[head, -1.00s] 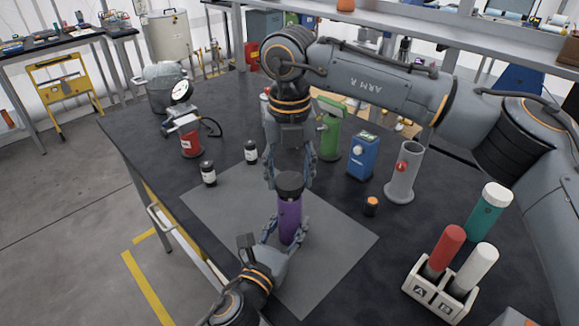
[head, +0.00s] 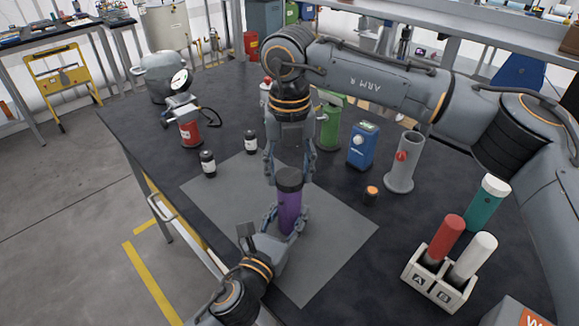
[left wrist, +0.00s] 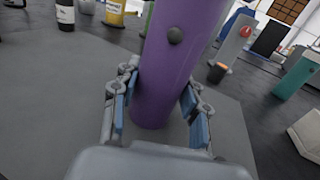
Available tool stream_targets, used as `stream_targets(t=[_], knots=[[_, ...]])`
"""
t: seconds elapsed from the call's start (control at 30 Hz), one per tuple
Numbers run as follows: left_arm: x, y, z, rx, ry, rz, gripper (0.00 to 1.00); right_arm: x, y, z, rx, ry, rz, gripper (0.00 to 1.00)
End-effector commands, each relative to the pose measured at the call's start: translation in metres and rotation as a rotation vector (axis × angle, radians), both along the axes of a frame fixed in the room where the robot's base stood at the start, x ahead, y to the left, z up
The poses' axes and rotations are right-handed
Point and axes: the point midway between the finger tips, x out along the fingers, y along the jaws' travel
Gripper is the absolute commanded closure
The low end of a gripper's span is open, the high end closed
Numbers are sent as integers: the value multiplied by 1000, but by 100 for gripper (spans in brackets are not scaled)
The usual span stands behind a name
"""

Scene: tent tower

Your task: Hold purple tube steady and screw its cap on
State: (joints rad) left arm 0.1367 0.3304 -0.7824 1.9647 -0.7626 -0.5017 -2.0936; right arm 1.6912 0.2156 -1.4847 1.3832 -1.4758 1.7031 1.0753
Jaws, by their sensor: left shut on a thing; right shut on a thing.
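The purple tube (head: 289,212) stands upright on the grey mat (head: 338,240) with a dark cap (head: 289,180) at its top. My left gripper (head: 285,222) is shut on the lower part of the tube. In the left wrist view, the tube (left wrist: 170,75) rises between the blue-padded fingers of my left gripper (left wrist: 160,112), and its cap is out of the picture. My right gripper (head: 290,175) comes down from above and is shut on the cap, with a finger on either side. Whether the cap sits fully down on the tube I cannot tell.
Two small black bottles (head: 208,164) stand at the mat's far left. A blue device (head: 363,146), a grey cylinder (head: 404,163) and a small orange-topped piece (head: 371,195) stand to the right. A white rack (head: 437,281) holds red and white tubes, near a teal tube (head: 487,204).

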Motion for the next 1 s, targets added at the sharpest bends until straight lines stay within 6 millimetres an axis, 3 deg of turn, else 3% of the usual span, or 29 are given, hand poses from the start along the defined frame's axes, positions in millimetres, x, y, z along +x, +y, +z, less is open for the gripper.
stream_targets(t=[1.0], knots=[[0, 0, 0, 0, 0, 0, 100, 0, 0, -11, 0, 0, -20, 62]])
